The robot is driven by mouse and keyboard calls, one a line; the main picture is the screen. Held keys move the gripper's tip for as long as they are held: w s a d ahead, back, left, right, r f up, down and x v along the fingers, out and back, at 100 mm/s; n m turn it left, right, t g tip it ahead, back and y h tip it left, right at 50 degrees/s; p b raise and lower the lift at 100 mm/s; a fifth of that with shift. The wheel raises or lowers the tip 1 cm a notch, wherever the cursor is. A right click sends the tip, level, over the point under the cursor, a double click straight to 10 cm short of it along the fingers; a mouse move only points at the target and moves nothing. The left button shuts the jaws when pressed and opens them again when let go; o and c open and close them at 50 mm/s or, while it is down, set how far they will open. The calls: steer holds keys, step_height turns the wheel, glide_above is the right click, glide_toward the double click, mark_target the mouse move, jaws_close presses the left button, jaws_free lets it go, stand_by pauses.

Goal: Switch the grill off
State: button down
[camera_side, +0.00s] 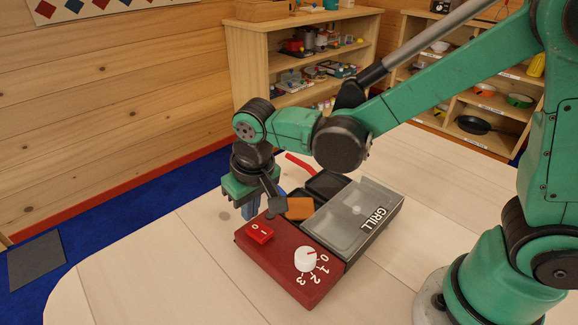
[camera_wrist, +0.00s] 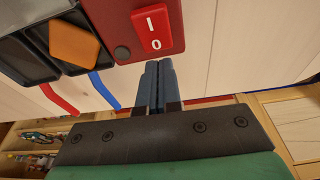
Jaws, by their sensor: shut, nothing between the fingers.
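The grill has a dark red control block (camera_side: 288,262) and a grey lid marked GRILL (camera_side: 352,215). A red rocker switch (camera_side: 260,233) marked I and O sits on the block. It also shows in the wrist view (camera_wrist: 152,30), with the O end towards my fingers. I cannot tell which end is pressed. A white knob (camera_side: 305,260) with a red line stands beside the numbers 0 to 3, its line pointing roughly towards 0. My gripper (camera_side: 250,212) is shut and empty, pointing down. In the wrist view its fingertips (camera_wrist: 159,64) are by the block's edge, apart from the switch.
Small dark pans (camera_side: 326,184) lie at the grill's far side, with a red handle and a blue one. An orange-brown slice (camera_side: 299,208) lies in one pan. The pale table (camera_side: 180,268) is clear left of the grill. Shelves stand behind.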

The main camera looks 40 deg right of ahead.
mark_target(253, 225)
stand_by(0.4)
steer(key=shift+r, duration=2.5)
steer(key=s+d+r+t, duration=0.2)
steer(key=s+d+t, duration=0.2)
steer(key=d, duration=0.8)
steer(key=shift+s+t, duration=0.4)
steer(key=shift+s, duration=0.75)
steer(key=shift+r, duration=0.1)
